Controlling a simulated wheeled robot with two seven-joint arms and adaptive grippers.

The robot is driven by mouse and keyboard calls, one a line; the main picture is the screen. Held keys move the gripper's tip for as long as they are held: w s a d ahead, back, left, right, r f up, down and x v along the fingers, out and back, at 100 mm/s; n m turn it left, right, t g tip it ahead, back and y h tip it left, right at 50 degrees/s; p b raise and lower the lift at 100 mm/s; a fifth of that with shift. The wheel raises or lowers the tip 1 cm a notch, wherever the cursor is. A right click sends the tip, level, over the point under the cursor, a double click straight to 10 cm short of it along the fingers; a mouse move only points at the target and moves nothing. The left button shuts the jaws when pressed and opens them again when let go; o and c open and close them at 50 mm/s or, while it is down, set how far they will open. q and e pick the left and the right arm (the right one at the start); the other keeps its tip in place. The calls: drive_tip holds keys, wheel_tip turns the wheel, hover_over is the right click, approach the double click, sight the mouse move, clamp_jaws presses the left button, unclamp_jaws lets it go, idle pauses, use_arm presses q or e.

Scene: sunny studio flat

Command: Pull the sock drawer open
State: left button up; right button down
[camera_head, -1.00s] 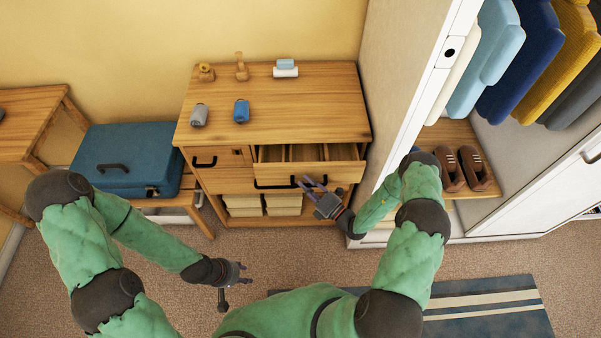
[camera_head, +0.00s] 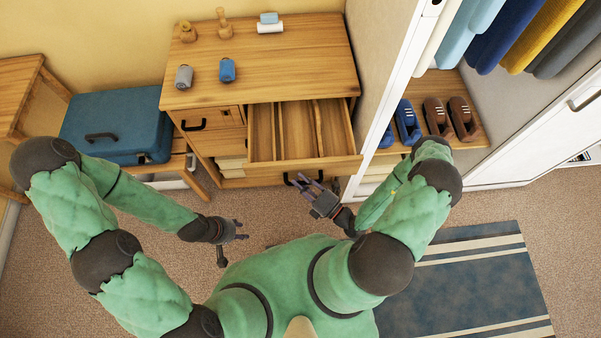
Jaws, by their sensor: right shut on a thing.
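The sock drawer (camera_head: 262,132) is pulled well out of the wooden dresser (camera_head: 290,68). Its inside shows bare wood with lengthwise dividers and looks empty. Its dark handle (camera_head: 290,181) is on the front panel, partly hidden by my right gripper. My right gripper (camera_head: 309,186) is at the right part of that handle, shut on it. My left gripper (camera_head: 240,230) hangs over the carpet left of my body, away from the dresser; its finger gap is too small to judge.
Grey (camera_head: 184,77) and blue (camera_head: 227,70) rolled socks lie on the dresser top. A smaller closed drawer (camera_head: 212,119) is beside the open one. A blue suitcase (camera_head: 115,122) rests on a bench at left. The wardrobe with shoes (camera_head: 436,115) stands close at right.

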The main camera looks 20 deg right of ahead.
drive_tip(key=shift+s, duration=0.35)
drive_tip(key=c, duration=1.3)
unclamp_jaws()
drive_tip(key=shift+s, duration=0.1)
drive_tip(key=shift+v, duration=5.95)
drive_tip(key=shift+a, duration=0.1)
